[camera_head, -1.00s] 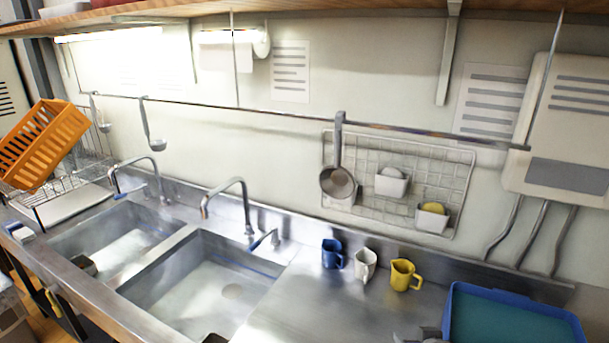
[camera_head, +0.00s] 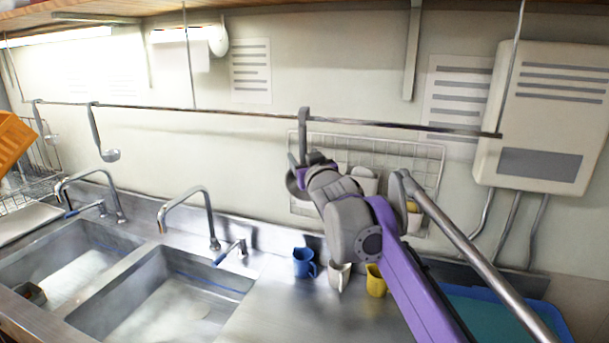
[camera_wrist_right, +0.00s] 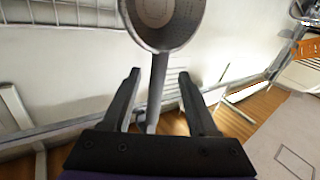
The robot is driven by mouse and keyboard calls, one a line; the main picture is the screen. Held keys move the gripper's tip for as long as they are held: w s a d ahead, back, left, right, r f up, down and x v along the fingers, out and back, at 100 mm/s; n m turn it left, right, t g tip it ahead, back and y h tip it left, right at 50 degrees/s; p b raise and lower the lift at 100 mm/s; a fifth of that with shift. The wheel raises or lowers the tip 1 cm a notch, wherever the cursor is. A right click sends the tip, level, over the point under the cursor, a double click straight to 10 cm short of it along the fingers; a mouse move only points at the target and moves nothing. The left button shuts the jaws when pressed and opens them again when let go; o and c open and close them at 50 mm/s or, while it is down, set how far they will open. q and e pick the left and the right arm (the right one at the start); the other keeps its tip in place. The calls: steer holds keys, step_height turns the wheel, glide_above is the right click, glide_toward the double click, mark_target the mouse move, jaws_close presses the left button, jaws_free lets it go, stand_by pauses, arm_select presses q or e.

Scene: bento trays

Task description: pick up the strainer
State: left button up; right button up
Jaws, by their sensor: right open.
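The grey strainer (camera_head: 303,135) hangs by its handle from the wall rail in the head view, its bowl partly hidden behind my right arm. My right gripper (camera_head: 312,168) is up at the strainer, mostly covered by its own wrist. In the right wrist view the strainer's round perforated bowl (camera_wrist_right: 166,22) is at the top and its handle runs down between my fingers. The right gripper (camera_wrist_right: 158,77) is open, with one finger on each side of the handle and gaps showing. My left gripper is not in view.
A wire grid (camera_head: 425,158) with small holders is behind my arm. Blue (camera_head: 304,263), white (camera_head: 338,275) and yellow (camera_head: 375,282) cups stand on the counter below. A ladle (camera_head: 108,154) hangs further left on the rail. A blue tray (camera_head: 535,312) lies at right.

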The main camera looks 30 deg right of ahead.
steer(key=x, duration=0.4)
steer(key=r+p+x, duration=0.1)
steer(key=shift+w+d, duration=0.35)
steer(key=shift+s, duration=0.15)
steer(key=shift+c, duration=0.5)
jaws_close()
stand_by(0.5)
